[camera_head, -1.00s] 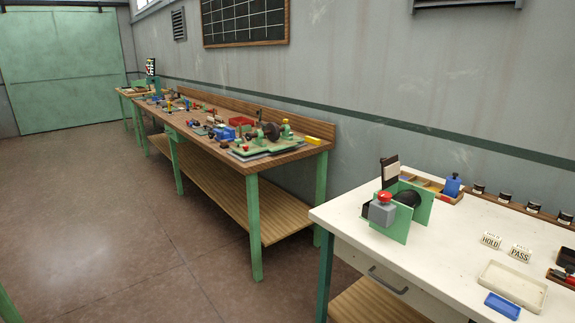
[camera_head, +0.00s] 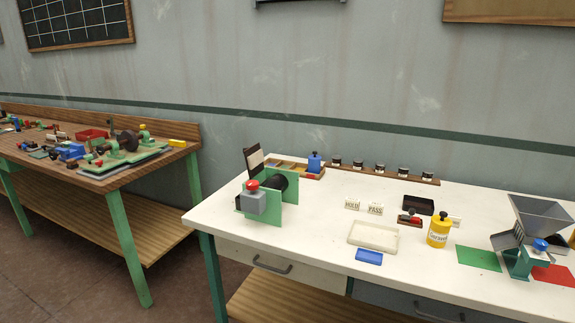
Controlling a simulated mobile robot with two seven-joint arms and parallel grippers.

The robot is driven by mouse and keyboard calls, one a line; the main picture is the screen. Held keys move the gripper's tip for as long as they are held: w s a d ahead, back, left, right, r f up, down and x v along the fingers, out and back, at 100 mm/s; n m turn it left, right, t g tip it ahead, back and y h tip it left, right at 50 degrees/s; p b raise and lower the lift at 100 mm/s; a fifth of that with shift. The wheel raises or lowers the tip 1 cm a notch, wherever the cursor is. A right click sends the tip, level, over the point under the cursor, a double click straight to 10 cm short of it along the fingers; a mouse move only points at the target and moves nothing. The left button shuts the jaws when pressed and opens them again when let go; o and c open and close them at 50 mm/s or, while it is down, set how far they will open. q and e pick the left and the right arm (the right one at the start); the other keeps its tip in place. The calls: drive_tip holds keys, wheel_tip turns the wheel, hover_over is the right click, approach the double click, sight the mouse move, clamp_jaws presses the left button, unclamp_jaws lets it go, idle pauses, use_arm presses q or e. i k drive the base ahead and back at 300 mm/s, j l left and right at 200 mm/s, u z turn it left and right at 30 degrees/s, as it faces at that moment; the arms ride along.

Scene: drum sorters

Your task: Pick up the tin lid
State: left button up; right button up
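I cannot make out a separate tin lid for certain. A yellow tin (camera_head: 438,233) with a pale label and a dark knob on top stands upright on the white bench (camera_head: 320,229), right of the middle. Its label is too small to read surely. Neither of my grippers is in view.
A cream tray (camera_head: 374,236), a blue block (camera_head: 369,257), HOLD (camera_head: 352,204) and PASS (camera_head: 376,209) signs and a black tray (camera_head: 418,205) lie near the tin. A green drum device (camera_head: 284,205) stands left, a hopper (camera_head: 540,216) right. Small jars line the back.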

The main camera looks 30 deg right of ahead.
sight(314, 157)
drive_tip(key=z, duration=1.25)
drive_tip(key=i+j, duration=0.7)
drive_tip(key=j, duration=0.15)
drive_tip(key=i+j, duration=0.15)
drive_tip(key=j, duration=0.35)
drive_tip(key=i+j, duration=0.1)
drive_tip(key=j, duration=0.4)
drive_tip(key=i+j+z, duration=0.1)
drive_tip(key=j, duration=0.4)
drive_tip(key=i+j, duration=0.15)
drive_tip(key=j, duration=0.35)
drive_tip(key=i+j+z, duration=0.1)
drive_tip(key=j, duration=0.4)
